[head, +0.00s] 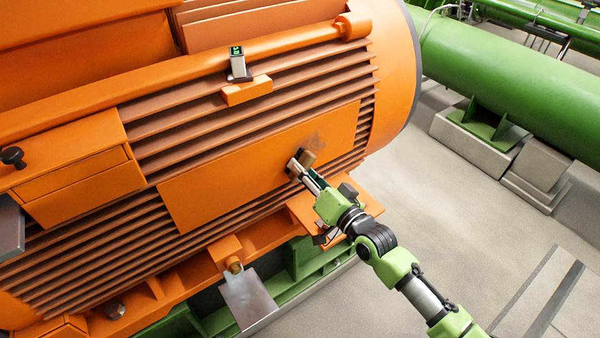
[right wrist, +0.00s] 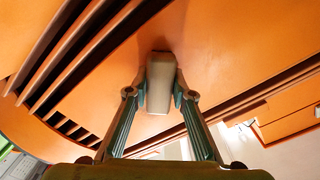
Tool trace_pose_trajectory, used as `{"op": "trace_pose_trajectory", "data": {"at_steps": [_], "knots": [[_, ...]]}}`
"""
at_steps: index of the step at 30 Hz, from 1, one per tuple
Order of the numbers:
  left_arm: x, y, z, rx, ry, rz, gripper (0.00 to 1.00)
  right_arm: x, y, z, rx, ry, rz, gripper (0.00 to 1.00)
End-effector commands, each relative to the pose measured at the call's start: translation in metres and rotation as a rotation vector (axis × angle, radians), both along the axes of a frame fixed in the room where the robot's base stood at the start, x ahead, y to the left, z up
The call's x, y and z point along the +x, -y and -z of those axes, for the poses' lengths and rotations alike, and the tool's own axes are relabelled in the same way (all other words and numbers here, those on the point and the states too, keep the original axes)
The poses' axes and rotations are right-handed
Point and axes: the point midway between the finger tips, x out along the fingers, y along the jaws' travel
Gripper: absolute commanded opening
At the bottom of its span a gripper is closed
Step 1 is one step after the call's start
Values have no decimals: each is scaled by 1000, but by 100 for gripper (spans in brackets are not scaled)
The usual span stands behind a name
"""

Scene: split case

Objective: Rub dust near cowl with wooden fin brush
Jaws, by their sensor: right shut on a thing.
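My right gripper (head: 299,168) reaches in from the lower right of the head view. It is shut on the wooden fin brush (head: 307,158), a small brown block held against or very close to the flat orange panel (head: 230,180). A faint dark dust smudge (head: 319,139) lies on the panel just above and right of the brush, toward the rounded orange cowl (head: 397,70). In the right wrist view the brush (right wrist: 160,78) is a pale block between both fingers, with a dark patch at its far end. Whether its bristles touch is hidden. My left gripper is not in view.
Orange cooling fins (head: 190,130) run above and below the panel. A small device with a green display (head: 237,62) stands on an orange ledge (head: 247,90). A green pipe (head: 500,70) lies at the upper right.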

Motion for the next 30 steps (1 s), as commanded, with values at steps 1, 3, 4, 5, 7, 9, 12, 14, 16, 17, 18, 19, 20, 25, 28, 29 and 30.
{"op": "trace_pose_trajectory", "data": {"at_steps": [1,3,4,5,7,9,12,14,16,17,18,19,20,25,28,29,30], "knots": [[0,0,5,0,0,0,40,3,5,3,-4,2,1,5],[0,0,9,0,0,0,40,6,10,2,-3,3,1,5],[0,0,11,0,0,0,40,8,12,3,-3,3,1,5],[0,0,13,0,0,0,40,9,15,3,-4,4,1,5],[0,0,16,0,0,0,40,12,19,2,-2,2,1,5],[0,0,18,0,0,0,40,14,23,1,-1,2,1,5],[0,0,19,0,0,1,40,16,25,1,-1,2,1,5],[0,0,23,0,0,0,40,19,28,2,-2,2,1,5],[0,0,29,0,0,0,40,23,32,3,-2,4,1,5],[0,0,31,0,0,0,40,25,35,3,-2,4,1,5],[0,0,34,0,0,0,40,27,37,3,-2,3,1,5],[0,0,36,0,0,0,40,28,39,3,-1,4,1,5],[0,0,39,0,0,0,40,30,41,3,-2,4,1,5],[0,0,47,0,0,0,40,38,50,1,0,3,1,5],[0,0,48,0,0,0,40,39,52,0,0,1,1,5],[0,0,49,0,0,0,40,40,52,1,0,1,1,5],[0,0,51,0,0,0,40,41,53,1,-1,2,1,5]]}}
